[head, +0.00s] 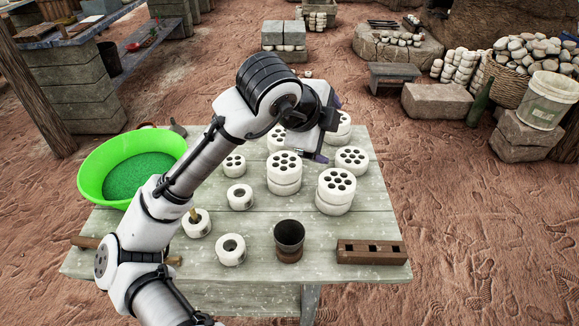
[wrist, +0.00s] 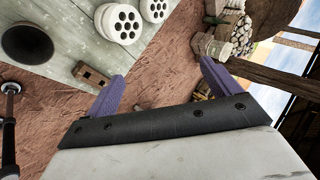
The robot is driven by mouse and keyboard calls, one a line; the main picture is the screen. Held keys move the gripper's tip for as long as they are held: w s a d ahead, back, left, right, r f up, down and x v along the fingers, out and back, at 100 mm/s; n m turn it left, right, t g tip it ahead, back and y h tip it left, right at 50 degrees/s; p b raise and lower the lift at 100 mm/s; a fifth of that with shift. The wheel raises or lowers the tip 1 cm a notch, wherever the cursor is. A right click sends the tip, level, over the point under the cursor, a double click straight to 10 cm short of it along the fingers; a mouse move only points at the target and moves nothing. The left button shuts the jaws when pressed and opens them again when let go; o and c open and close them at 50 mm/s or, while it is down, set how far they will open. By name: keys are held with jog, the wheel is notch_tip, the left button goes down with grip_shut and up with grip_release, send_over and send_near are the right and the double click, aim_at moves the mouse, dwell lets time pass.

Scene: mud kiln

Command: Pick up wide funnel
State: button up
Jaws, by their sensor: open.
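The wide funnel seems to be the dark flared vessel (head: 289,235) with a brown lower part, upright near the table's front edge. In the wrist view its dark round mouth (wrist: 27,43) shows at the upper left. My gripper (head: 330,130) is above the table's back right part, behind and above the vessel and apart from it. In the wrist view my gripper (wrist: 160,75) has its two purple fingers spread wide with nothing between them.
The wooden table (head: 265,232) carries several white perforated cylinders (head: 336,190), white rings (head: 231,249) and a brown block with square holes (head: 370,252). A green basin (head: 97,177) stands at its left. Sandy ground lies right of the table.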

notch_tip(320, 180, down, 6)
jog(key=s+a+m+g+y, duration=0.1)
jog(key=s+a+g+y, duration=0.1)
jog(key=s+g+y, duration=0.1)
jog(key=m+g+y, duration=0.2)
jog(key=g+y, duration=0.1)
jog(key=g, duration=0.1)
send_near(290, 239)
jog(key=shift+s+f+b, duration=0.6)
jog(key=shift+s+f, duration=0.15)
jog(key=shift+s, duration=0.05)
jog(key=shift+a+f, duration=0.15)
jog(key=shift+f, duration=3.1)
jog(key=shift+w, duration=0.1)
jog(key=c, duration=0.8)
